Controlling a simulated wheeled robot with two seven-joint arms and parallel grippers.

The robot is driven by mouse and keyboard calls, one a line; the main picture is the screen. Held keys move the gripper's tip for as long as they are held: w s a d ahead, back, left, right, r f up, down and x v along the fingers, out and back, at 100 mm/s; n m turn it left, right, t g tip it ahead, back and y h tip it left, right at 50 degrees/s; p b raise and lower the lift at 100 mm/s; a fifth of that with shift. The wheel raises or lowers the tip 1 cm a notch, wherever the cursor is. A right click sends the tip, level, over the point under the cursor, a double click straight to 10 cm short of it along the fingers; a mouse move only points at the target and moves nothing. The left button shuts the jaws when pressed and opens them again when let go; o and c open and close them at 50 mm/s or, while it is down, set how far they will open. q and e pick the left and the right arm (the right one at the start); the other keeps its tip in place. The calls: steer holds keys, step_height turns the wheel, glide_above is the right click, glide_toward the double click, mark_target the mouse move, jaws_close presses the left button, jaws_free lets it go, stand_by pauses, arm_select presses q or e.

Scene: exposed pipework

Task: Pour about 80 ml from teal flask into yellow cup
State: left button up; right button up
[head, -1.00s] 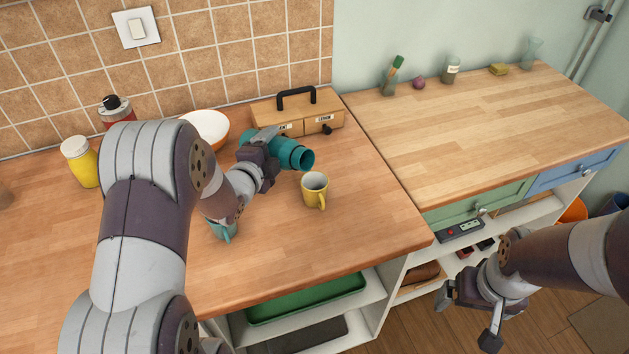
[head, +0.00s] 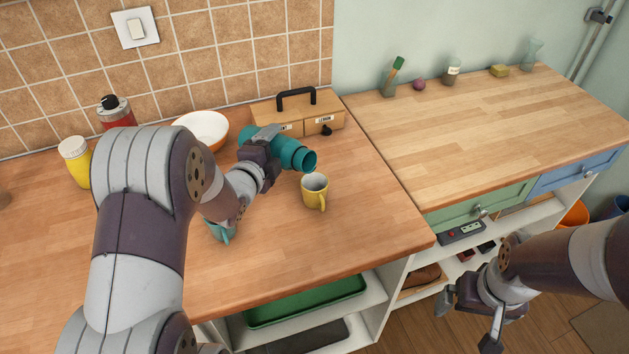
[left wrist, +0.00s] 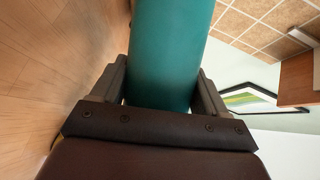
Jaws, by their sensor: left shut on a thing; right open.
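The teal flask (head: 292,152) is tilted over toward the right, its open mouth pointing at the yellow cup. My left gripper (head: 262,150) is shut on the flask's body; the flask also fills the middle of the left wrist view (left wrist: 170,55) between both fingers. The yellow cup (head: 313,194) stands upright on the wooden counter, just below and right of the flask mouth, with its handle toward the front right. I cannot make out any liquid stream or the level in the cup. My right gripper (head: 468,318) is open and empty, low in front of the shelves.
A teal mug (head: 221,232) stands partly hidden behind my left arm. A wooden box (head: 335,119) with a black handle, a white and orange bowl (head: 204,128), a yellow bottle (head: 76,160) and a red bottle (head: 116,112) stand behind. The counter right of the cup is clear.

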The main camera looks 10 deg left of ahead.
mark_target(277, 149)
arm_select(q)
steer(key=shift+d+r+m+t+b, duration=0.15)
steer(key=shift+r+m+t+b, duration=0.15)
steer(key=shift+r+m+b, duration=0.5)
stand_by(1.2)
steer(key=shift+s+d+r+b, duration=0.1)
steer(key=shift+s+b, duration=0.05)
steer(key=shift+b, duration=0.2)
steer(key=shift+s+d+r+y+b, duration=0.2)
steer(key=shift+r+y+b, duration=0.15)
steer(key=shift+b, duration=0.35)
stand_by(0.9)
